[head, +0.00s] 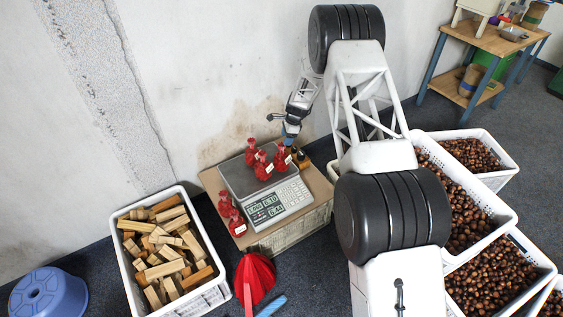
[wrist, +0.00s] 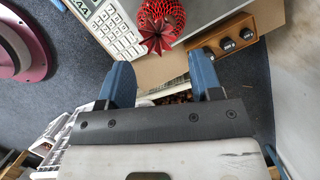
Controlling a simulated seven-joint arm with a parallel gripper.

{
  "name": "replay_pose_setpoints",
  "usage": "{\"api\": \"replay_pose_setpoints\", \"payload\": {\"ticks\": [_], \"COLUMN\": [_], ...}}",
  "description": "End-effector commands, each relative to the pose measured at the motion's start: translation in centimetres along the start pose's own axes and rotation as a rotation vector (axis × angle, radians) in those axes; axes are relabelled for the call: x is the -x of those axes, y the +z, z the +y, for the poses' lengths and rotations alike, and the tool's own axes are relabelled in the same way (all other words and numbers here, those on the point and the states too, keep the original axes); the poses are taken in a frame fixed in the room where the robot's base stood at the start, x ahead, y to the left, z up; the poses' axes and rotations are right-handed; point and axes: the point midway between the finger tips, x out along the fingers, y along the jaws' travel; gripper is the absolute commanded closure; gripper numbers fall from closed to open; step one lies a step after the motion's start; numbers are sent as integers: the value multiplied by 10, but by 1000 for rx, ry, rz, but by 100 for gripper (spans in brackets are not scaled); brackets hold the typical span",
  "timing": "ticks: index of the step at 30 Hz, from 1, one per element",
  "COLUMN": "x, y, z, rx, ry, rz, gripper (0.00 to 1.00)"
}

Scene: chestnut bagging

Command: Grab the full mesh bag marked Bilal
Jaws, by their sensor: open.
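Several red mesh bags with pale tags stand in the head view. A group of bags (head: 263,167) is on the scale (head: 243,176), and more bags (head: 236,222) stand at its left side on the board. The tags are too small to read, so I cannot tell which is marked Bilal. My gripper (head: 291,128) is above the back right of the scale. In the wrist view my gripper (wrist: 162,75) is open, with nothing between its blue fingers. One red mesh bag (wrist: 161,20) lies beyond the fingertips, apart from them, beside the keypad.
A wooden block with black knobs (wrist: 228,43) sits right of the bag in the wrist view. A crate of wood pieces (head: 131,256) stands left, chestnut crates (head: 506,212) right. A red object (head: 252,280) and a blue stool (head: 48,292) are on the floor.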

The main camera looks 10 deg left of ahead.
Motion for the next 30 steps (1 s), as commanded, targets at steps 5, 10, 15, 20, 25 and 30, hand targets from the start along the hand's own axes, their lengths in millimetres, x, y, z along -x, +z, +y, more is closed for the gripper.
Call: {"api": "replay_pose_setpoints", "payload": {"ticks": [5, 10, 15, 20, 25, 30], "x": [-14, -23, -23, -23, -28, -42], "y": [0, 0, 0, 0, 0, 0], "z": [0, 0, 0, 0, 1, 1], "rx": [0, 0, 0, 0, 0, 1], "ry": [1, 1, 1, 1, 2, 2], "rz": [0, 0, 0, 0, 0, 0], "gripper": [41, 41, 41, 41, 41, 41]}}
